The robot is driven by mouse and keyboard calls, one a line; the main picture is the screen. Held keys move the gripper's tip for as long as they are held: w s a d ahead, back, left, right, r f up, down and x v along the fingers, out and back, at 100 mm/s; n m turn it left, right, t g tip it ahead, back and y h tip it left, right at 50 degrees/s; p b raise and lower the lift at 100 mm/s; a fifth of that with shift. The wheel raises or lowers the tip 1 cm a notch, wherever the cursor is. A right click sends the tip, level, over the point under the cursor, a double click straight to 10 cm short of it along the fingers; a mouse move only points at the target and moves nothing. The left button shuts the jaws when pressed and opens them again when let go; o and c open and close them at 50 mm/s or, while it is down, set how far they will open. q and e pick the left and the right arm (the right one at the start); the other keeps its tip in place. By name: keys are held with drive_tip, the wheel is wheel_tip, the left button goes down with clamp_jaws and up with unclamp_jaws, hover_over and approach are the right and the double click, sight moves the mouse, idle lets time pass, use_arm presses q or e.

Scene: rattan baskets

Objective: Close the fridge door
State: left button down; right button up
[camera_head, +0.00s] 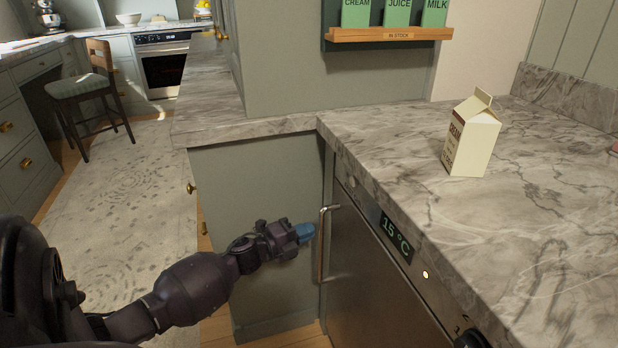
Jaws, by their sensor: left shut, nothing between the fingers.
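The fridge (372,290) is a steel unit under the marble counter at the right, with a lit 15 °C display (396,238) on its top panel. Its door has an upright metal handle (323,245) at the left edge. The door looks flush or nearly flush with the front; I cannot tell whether a small gap remains. My left gripper (306,233) has blue fingertips, is shut and empty, and is just left of the handle's upper part. I cannot tell whether it touches the handle. My right gripper is not in view.
A cream carton (470,138) stands on the marble counter (545,225) above the fridge. A green cabinet (255,220) stands left of the fridge. A wall shelf (388,34) holds green cards. A chair (90,88) and an oven (163,68) are farther back.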

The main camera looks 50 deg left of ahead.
use_arm(q)
drive_tip(key=p+v, duration=0.1)
drive_tip(key=v, duration=0.9)
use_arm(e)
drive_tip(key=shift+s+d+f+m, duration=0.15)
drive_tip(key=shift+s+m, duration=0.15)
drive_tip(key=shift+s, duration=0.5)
